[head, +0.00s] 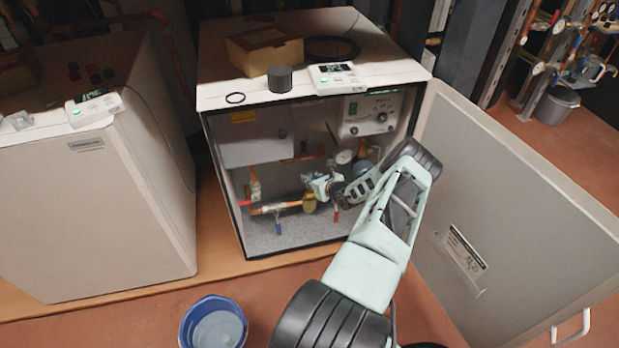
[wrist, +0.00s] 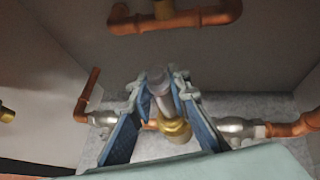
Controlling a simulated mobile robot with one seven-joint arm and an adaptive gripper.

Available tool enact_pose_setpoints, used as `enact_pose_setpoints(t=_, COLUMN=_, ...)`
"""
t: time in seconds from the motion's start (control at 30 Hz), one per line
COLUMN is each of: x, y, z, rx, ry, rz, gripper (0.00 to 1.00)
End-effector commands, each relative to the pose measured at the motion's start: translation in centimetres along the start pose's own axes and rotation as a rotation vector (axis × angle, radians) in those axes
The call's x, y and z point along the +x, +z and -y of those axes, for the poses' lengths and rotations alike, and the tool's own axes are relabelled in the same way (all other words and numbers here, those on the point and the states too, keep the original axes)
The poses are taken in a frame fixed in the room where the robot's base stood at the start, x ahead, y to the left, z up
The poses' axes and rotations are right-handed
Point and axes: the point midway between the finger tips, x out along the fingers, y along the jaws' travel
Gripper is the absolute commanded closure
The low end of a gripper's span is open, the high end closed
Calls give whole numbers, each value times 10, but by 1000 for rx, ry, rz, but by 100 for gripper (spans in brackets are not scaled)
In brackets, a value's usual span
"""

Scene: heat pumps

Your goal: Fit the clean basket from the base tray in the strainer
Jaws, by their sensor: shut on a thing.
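My gripper (wrist: 160,85) is inside the open heat pump cabinet; in the head view it (head: 322,186) is at the pipework, right of and slightly above the brass strainer (head: 309,201). In the wrist view its fingers are shut on a small grey cylindrical piece, seemingly the basket (wrist: 158,80). The brass strainer body (wrist: 175,132) shows between and behind the fingers, in the pipe run. I cannot tell whether the basket touches the strainer or sits in its mouth. The fingers hide part of both. The basket cannot be made out in the head view.
Copper pipes with valves (wrist: 235,127) flank the strainer. The cabinet door (head: 520,190) stands open at right. On the cabinet top are a cardboard box (head: 250,55), a dark cylinder (head: 280,79), a black ring (head: 235,98) and a controller (head: 337,76). A blue bucket (head: 188,328) stands on the floor.

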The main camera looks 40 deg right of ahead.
Motion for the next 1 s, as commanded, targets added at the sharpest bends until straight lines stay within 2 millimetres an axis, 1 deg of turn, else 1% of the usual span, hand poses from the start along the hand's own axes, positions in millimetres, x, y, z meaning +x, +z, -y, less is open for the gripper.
enact_pose_setpoints(t=0.6, x=7, y=-12, z=0, rx=0, ry=0, rz=0, gripper=100)
enact_pose_setpoints(t=1.0, x=7, y=-12, z=0, rx=0, ry=0, rz=0, gripper=100)
